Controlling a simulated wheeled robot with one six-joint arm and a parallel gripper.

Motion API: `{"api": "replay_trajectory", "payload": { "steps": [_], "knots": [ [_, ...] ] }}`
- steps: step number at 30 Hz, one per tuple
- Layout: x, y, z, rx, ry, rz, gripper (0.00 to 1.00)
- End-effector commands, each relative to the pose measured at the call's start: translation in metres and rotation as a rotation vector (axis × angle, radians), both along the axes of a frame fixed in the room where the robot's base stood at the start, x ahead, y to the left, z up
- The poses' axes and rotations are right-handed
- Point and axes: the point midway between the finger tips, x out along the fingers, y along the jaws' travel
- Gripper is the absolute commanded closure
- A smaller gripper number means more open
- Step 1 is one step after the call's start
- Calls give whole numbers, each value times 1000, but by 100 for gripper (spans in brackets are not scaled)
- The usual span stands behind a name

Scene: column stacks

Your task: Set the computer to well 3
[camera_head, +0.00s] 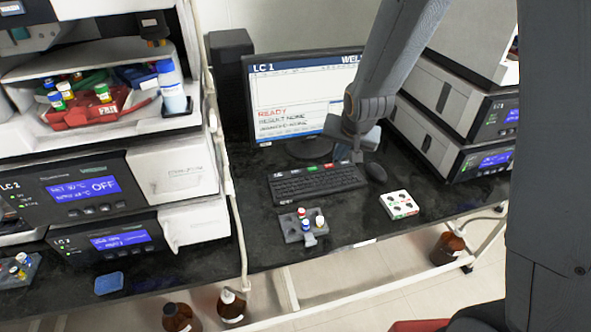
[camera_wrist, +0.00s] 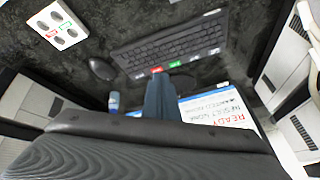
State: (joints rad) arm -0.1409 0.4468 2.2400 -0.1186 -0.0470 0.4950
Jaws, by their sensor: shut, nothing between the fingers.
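The computer monitor (camera_head: 290,85) shows "LC 1", "READY" and "RESULT NONE". Its "WELL" heading is cut off by my arm, so the well number is hidden. The monitor (camera_wrist: 222,108) shows upside down in the wrist view. The black keyboard (camera_head: 315,184) lies in front of it, with a red key (camera_head: 312,168) and a green key (camera_head: 327,166) along its back edge. The keyboard (camera_wrist: 175,42) is also in the wrist view. My gripper (camera_head: 357,156) is shut and empty, near the keyboard's back right corner; I cannot tell its height.
A mouse (camera_head: 376,172) lies right of the keyboard. A white tray (camera_head: 399,204) and a grey vial rack (camera_head: 303,230) stand near the bench's front edge. Instrument stacks flank the monitor left (camera_head: 90,203) and right (camera_head: 455,110). Bare bench (camera_head: 350,222) shows between rack and tray.

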Motion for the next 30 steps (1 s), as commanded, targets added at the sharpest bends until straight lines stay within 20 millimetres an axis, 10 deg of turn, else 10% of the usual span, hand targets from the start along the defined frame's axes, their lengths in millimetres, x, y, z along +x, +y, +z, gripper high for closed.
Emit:
{"api": "replay_trajectory", "payload": {
  "steps": [6,12,30],
  "knots": [
    [73,69,-27,169,-142,-61,100],
    [102,107,-42,282,-205,-89,100],
    [108,116,-48,311,-219,-95,100]
  ]
}}
